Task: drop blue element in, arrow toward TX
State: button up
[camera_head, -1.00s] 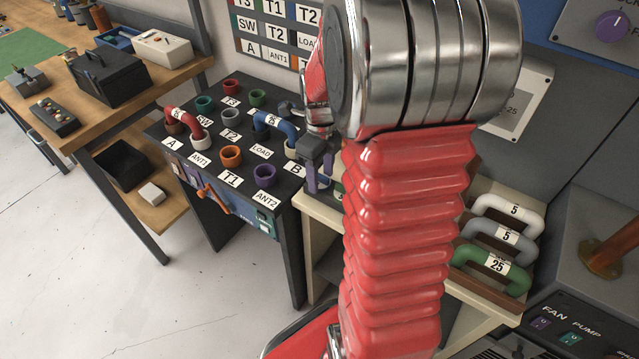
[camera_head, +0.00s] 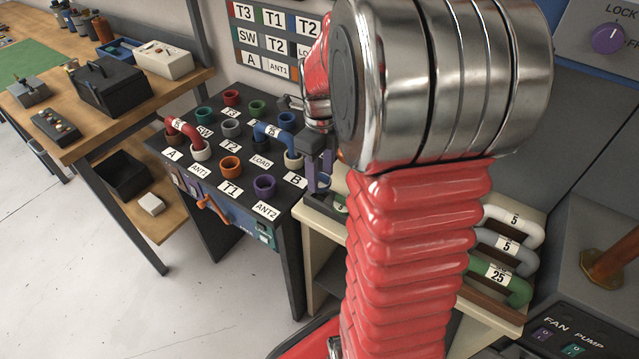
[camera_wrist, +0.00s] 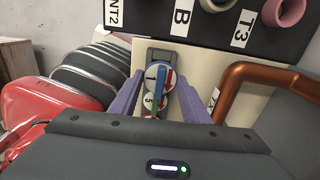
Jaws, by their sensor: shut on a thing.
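The arrow's direction is not readable. A partly hidden label ending in X (camera_wrist: 214,102) lies to the right. In the head view, the purple fingers (camera_head: 319,172) point down right of the socket panel, and the element is not clearly visible.
The black socket panel (camera_head: 245,200) carries coloured sockets, a red link (camera_head: 183,133) and a blue link (camera_head: 275,137). Several U-shaped handles (camera_head: 512,228) stand right of my arm. A copper pipe (camera_wrist: 245,75) runs close to the right of my gripper.

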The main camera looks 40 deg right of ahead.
aim_at(321, 174)
notch_tip(321, 174, up, 6)
jog(key=shift+f, duration=0.2)
dwell(0.8)
